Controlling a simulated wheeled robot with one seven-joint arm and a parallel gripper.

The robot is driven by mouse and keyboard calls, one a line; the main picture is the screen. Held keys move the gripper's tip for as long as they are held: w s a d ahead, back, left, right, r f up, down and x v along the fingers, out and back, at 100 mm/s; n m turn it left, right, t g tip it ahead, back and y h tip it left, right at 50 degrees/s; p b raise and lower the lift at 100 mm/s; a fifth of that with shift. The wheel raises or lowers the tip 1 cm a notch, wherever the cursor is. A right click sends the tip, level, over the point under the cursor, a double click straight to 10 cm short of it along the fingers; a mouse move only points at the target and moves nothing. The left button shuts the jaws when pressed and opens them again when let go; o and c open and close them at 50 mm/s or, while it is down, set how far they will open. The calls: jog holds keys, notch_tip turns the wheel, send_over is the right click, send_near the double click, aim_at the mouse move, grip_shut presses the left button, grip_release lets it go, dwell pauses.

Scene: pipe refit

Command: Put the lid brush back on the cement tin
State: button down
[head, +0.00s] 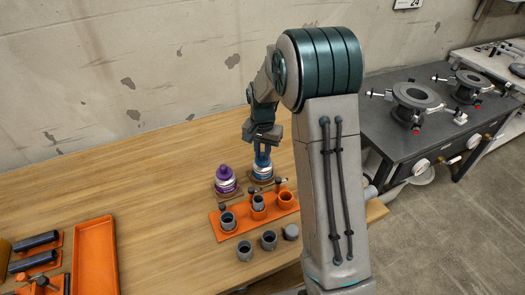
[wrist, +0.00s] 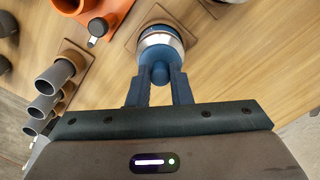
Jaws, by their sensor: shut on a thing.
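My gripper (head: 262,146) points down over the blue-and-white tin (head: 263,174), which I take for the cement tin. In the wrist view, my gripper (wrist: 160,80) is shut on the blue knob of the lid brush (wrist: 160,72). The blue lid is lined up with the silver-rimmed tin (wrist: 158,38), at or just above its mouth; I cannot tell whether it is fully seated. Any bristles are hidden. The tin stands on a brown square pad. A purple-capped tin (head: 225,181) stands to its left in the head view.
An orange rack (head: 229,235) with grey and orange fittings stands in front of the tins. Several loose grey fittings (head: 268,240) lie nearer. An empty orange tray (head: 96,255) is at left. The wooden table behind is clear. A dark bench (head: 385,108) with flanges stands at right.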

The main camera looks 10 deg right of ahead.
jog(key=c, duration=1.1)
grip_release()
jog(key=shift+r, duration=0.1)
jog(key=shift+r+p, duration=2.4)
jog(key=shift+r, duration=1.25)
